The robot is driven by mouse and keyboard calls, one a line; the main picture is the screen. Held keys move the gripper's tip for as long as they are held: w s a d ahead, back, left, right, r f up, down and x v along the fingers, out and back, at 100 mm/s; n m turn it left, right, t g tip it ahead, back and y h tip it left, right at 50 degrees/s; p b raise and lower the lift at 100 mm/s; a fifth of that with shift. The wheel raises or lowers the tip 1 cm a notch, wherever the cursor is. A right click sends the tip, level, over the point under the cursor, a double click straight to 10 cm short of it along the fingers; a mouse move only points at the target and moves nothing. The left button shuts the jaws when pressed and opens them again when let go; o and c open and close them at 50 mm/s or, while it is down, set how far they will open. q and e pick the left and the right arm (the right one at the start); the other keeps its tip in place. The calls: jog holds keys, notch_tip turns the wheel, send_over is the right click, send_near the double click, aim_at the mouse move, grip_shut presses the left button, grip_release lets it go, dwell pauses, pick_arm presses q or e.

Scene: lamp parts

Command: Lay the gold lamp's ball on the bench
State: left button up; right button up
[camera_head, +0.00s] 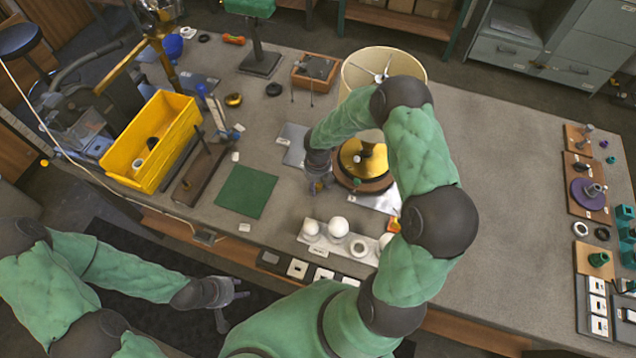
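The gold lamp (372,160) stands on the bench (480,150) on a round dark wooden base, partly hidden behind my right arm. Its cream shade (357,75) is above and behind it. A small pale spot shows on the gold part, too small to tell whether it is the lamp's ball. A white holder (318,244) in front of the lamp carries white balls, including one ball (338,227). My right gripper (318,186) points down just left of the lamp's base; its fingers are too small to read. My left gripper (235,306) is open and empty, in front of the bench.
A green mat (246,191) lies left of the holder. A yellow bin (155,142) and a wooden stand (200,175) are further left. A grey plate (293,145) lies behind my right gripper. Lamp parts on trays (585,195) line the right edge; the bench between is clear.

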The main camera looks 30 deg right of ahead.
aim_at(318, 184)
jog(key=shift+r, duration=0.5)
notch_tip(318, 184, up, 11)
jog(key=p, duration=0.2)
jog(key=shift+r, duration=0.2)
